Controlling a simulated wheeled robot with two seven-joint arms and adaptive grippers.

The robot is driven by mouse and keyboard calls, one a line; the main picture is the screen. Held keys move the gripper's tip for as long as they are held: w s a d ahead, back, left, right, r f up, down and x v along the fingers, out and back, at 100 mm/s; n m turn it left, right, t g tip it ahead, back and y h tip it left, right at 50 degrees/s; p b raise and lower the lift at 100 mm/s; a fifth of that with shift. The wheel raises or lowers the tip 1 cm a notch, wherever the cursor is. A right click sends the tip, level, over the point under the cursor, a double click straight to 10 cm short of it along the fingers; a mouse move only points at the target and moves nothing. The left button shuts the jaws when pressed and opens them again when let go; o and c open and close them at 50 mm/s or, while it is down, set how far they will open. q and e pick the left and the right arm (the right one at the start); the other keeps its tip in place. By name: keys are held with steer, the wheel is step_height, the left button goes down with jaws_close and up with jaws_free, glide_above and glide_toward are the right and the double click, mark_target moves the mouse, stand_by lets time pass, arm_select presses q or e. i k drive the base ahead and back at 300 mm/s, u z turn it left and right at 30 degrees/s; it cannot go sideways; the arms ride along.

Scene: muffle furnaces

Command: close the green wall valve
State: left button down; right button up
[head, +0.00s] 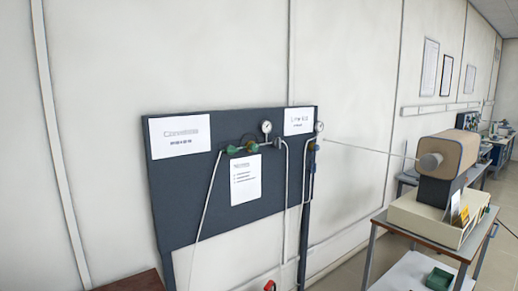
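A round pressure gauge (266,127) stands above and to the right of the valve. Thin pipes (205,205) run down from the fitting. Whether the valve is open or closed is too small to tell. Neither of my grippers is in view.
A cart (378,217) with a tube furnace (449,152) stands at right. A red object (269,285) is low by the pipes. A brown surface (135,282) shows at bottom left.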

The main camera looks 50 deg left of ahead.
mark_target(231, 150)
steer(key=i, duration=1.45)
steer(key=u, duration=2.45)
steer(key=i, duration=0.15)
steer(key=u, duration=0.25)
